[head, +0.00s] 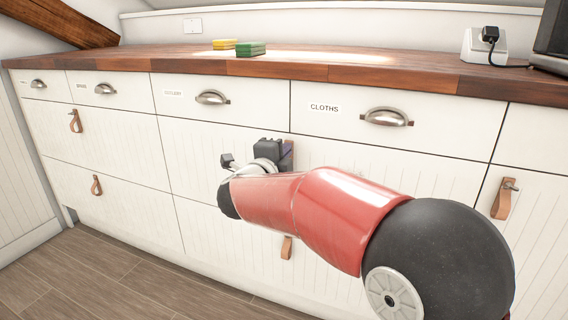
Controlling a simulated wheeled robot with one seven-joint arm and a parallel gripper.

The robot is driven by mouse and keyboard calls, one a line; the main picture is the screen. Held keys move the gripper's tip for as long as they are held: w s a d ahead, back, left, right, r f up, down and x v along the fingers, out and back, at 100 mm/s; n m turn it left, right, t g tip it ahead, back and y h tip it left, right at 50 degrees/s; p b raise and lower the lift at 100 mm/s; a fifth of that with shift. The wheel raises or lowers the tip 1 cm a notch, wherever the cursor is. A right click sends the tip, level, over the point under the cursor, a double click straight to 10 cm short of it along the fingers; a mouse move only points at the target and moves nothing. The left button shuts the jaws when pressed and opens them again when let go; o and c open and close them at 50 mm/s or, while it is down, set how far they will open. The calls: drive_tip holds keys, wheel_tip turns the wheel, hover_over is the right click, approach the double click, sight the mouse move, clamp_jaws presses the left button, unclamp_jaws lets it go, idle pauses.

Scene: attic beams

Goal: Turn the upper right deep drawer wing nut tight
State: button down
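The upper right deep drawer (195,150) is a white grooved front below the small drawers, and it looks closed. Its brown leather pull (290,150) shows only as a strip beside my gripper. My gripper (272,150) is right at this pull, with its dark finger parts in front of it. The wing nut is not visible; the gripper and wrist cover that spot. I cannot tell whether the fingers touch the nut or are closed on it. My red and black arm hides much of the drawer's right part.
Small drawers with metal cup handles (387,117) run above, one labelled CLOTHS. Other leather pulls hang at left (75,121), below (286,247) and far right (502,199). The wooden worktop (300,68) holds a yellow sponge (224,44) and green sponge (250,49). Floor at left is clear.

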drive_tip(key=shift+m+b, duration=0.3)
drive_tip(key=shift+m, duration=0.1)
drive_tip(key=c, duration=1.9)
unclamp_jaws()
drive_tip(key=v, duration=0.7)
drive_tip(key=shift+s, duration=0.35)
drive_tip(key=shift+a, duration=0.1)
